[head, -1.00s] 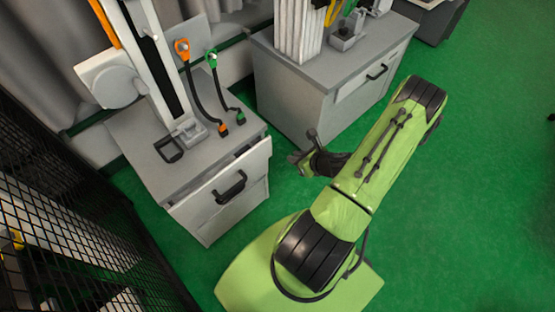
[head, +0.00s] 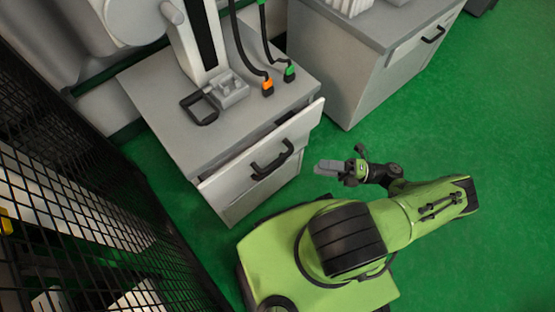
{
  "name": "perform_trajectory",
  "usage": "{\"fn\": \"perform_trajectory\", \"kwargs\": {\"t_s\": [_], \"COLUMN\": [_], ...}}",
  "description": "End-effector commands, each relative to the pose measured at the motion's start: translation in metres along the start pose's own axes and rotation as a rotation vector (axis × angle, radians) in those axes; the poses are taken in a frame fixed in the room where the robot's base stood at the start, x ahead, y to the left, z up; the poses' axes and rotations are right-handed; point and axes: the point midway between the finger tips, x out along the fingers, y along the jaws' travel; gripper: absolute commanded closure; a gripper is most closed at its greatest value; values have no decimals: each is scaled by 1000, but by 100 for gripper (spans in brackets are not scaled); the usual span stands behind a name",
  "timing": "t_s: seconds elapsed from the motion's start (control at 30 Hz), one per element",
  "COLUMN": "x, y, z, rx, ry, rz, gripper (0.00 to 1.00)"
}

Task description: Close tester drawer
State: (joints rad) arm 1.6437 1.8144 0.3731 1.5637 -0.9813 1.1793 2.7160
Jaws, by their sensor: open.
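The tester drawer (head: 238,180) is in the left cabinet under the drop tower in the head view. Its light front panel stands out a little from the cabinet, with a dark gap behind its top edge. A black bar handle (head: 272,160) sits on the panel. My gripper (head: 322,168) is to the right of the drawer front, apart from it and empty. Its fingers point left toward the panel. The jaws are open, though the gap between them is hard to make out.
The drop tower (head: 198,45) stands on the left cabinet, with a black frame-shaped handle (head: 199,108) and orange and green plugs (head: 268,87) on top. A second cabinet (head: 345,70) stands at the upper right. A black mesh fence (head: 90,200) runs along the left. Green floor (head: 490,120) is clear at right.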

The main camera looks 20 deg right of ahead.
Motion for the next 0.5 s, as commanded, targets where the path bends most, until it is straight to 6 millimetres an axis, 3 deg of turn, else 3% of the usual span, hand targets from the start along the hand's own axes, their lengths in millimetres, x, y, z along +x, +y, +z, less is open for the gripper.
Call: {"fn": "perform_trajectory", "kwargs": {"t_s": [0.3,0.5], "x": [81,125], "y": [2,1], "z": [-1,-1], "rx": [6,2], "ry": [7,4], "rz": [2,0], "gripper": [57,57]}}
